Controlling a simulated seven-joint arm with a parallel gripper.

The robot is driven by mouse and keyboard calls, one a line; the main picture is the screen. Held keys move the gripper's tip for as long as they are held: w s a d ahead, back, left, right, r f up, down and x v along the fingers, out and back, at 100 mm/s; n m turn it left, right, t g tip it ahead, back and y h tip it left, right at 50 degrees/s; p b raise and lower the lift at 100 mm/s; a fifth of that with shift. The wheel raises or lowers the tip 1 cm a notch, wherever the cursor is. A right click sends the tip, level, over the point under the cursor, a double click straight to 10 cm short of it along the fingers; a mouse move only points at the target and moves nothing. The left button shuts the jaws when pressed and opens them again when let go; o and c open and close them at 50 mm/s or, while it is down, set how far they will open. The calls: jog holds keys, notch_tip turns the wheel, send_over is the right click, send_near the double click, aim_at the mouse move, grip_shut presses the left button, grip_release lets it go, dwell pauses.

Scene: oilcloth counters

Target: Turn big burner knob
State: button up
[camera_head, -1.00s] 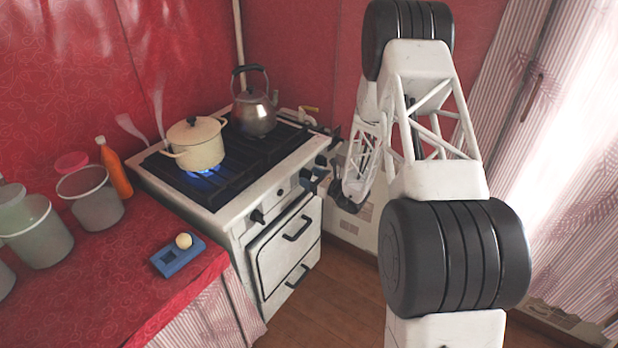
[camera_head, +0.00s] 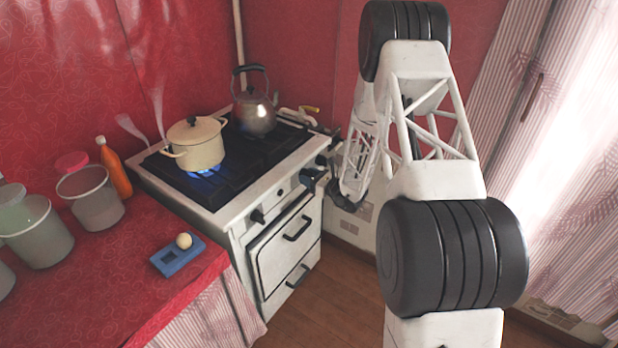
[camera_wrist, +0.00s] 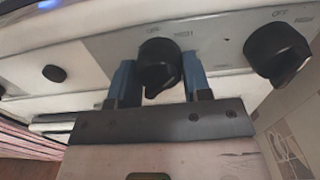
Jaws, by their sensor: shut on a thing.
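The white stove (camera_head: 222,213) stands in the corner with black knobs along its front panel. In the wrist view, a black burner knob (camera_wrist: 158,58) sits between the two blue fingers of my gripper (camera_wrist: 160,82), under printed panel markings. The gripper is shut on this knob, one finger on each side. In the head view my gripper (camera_head: 314,182) is at the right part of the stove front, small and partly hidden by my arm. Another black knob (camera_wrist: 278,52) is to the right in the wrist view, clear of the fingers. A further knob (camera_head: 258,216) is left on the panel.
A cream pot (camera_head: 198,148) stands over a blue flame (camera_head: 203,173). A metal kettle (camera_head: 254,112) stands behind it; I see no flame there. Oven handles (camera_head: 297,229) stick out below the knobs. The red counter (camera_head: 120,270) at left holds tubs, an orange bottle (camera_head: 116,172) and a blue holder (camera_head: 178,256).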

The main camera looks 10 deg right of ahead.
jog(key=n, duration=0.8)
jog(key=shift+n, duration=0.4)
jog(key=shift+d, duration=0.1)
dwell(0.4)
jog(key=o, duration=0.9)
jog(key=shift+r, duration=0.1)
jog(key=shift+w+m, duration=0.1)
jog(key=shift+m, duration=0.3)
